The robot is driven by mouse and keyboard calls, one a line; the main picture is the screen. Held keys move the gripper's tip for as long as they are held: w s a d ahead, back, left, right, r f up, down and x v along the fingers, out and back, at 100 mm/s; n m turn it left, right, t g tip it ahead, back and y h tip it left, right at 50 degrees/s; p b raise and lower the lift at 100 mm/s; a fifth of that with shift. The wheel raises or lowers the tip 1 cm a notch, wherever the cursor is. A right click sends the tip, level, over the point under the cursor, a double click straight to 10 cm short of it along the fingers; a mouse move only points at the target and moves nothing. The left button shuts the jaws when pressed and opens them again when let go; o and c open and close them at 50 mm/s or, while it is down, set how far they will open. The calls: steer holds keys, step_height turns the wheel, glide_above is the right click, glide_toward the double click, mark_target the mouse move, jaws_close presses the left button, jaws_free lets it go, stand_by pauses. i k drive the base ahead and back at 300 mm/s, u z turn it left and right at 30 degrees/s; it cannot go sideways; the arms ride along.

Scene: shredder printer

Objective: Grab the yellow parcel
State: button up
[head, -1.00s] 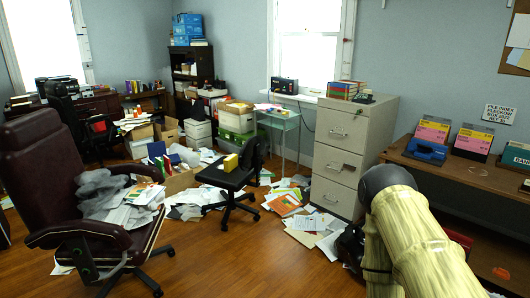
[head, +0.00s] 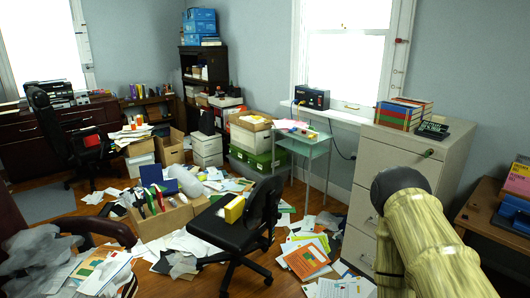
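The yellow parcel (head: 234,208) is a small yellow block resting on the seat of a black office chair (head: 222,230) near the middle of the head view. Nothing touches it from above, and its front and top faces show. Part of my arm, with pale green-yellow links and a dark joint, shows at the lower right, well apart from the parcel. My gripper is outside the frame.
Loose papers (head: 308,260) cover the floor around the chair. A cardboard box (head: 170,215) stands just left of the chair. A maroon armchair (head: 90,228) is at lower left. A filing cabinet (head: 397,150) stands at right, and a glass side table (head: 306,142) behind.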

mark_target(234, 210)
steer(key=u, duration=0.3)
steer(key=i, duration=1.9)
steer(key=u, duration=0.4)
